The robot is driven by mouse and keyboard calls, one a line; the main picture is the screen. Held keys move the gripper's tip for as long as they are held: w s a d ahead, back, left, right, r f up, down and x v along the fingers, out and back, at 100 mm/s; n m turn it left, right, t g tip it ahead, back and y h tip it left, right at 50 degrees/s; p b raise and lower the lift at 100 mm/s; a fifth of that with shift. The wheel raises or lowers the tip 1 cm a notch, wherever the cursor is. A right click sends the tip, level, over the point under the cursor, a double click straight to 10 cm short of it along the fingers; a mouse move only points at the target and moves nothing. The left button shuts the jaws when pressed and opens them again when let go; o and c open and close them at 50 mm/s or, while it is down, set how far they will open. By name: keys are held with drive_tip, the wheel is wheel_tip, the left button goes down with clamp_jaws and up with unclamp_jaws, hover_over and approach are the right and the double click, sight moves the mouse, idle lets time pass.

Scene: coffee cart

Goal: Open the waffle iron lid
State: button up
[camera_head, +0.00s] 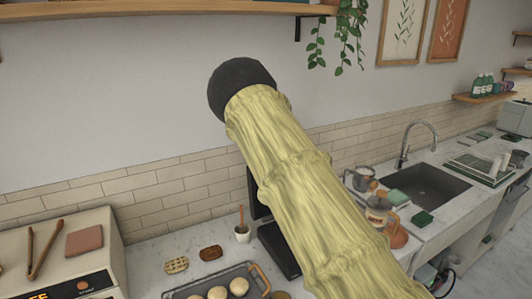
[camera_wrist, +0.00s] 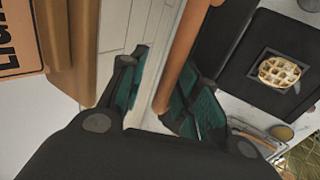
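The waffle iron is black, with its lid (camera_wrist: 232,38) raised steeply from its base (camera_wrist: 292,38) in the wrist view. A round waffle (camera_wrist: 278,72) lies on the base's square plate. A copper-coloured handle bar (camera_wrist: 184,48) runs along the lid's edge. My gripper (camera_wrist: 168,82) has its two teal-padded fingers apart, with the bar between them. The bar is close to the right finger; a gap shows on the left. I cannot tell whether the right finger touches it. In the head view, my arm hides my gripper and part of the waffle iron (camera_head: 281,252).
A tray (camera_head: 250,267) with round buns sits left of the waffle iron, with a small cup (camera_head: 242,233) and two waffle-like pieces (camera_head: 177,265) behind. Jugs (camera_head: 358,179) stand right of my arm, before the sink (camera_head: 428,184). A shelf (camera_head: 150,12) hangs above.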

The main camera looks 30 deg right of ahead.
drive_tip(key=shift+a, duration=0.1)
drive_tip(key=v, duration=1.2)
drive_tip(key=shift+f, duration=0.1)
idle(0.4)
